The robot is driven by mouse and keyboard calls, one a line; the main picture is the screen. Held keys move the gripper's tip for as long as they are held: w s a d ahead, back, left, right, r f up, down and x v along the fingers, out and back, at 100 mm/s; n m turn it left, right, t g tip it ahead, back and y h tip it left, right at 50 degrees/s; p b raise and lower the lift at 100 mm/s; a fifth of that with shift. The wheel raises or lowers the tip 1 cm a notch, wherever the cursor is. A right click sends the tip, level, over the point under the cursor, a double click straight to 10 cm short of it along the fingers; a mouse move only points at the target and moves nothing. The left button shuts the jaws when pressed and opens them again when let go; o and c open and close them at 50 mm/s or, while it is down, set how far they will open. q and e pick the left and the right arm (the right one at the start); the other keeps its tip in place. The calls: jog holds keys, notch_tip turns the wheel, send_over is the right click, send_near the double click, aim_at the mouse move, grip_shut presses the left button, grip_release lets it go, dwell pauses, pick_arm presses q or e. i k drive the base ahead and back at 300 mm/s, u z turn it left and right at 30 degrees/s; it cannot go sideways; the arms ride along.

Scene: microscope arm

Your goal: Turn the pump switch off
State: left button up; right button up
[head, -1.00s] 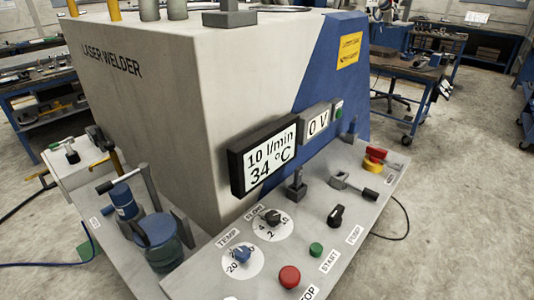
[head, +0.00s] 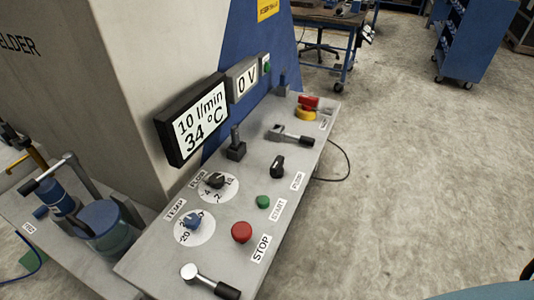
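The pump switch (head: 277,164) is a black rotary knob on the sloping grey control panel (head: 262,222). The PUMP label (head: 297,181) is beside it, toward the panel's right edge. Its pointer direction is too small to read surely. The display (head: 190,125) above the panel reads 10 l/min and 34 °C. Neither of my grippers shows in the head view, and nothing is touching the switch.
Near the switch are a green start button (head: 263,201), a red stop button (head: 241,232), a flow knob (head: 215,180), a blue temp knob (head: 193,222) and a lever handle (head: 290,136). Another lever (head: 210,281) is at the front. Open floor (head: 400,170) lies right.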

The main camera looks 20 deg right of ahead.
aim_at(277, 166)
jog(key=k, duration=0.95)
jog(key=z, duration=1.05)
jog(key=i, duration=0.85)
jog(key=u, duration=0.35)
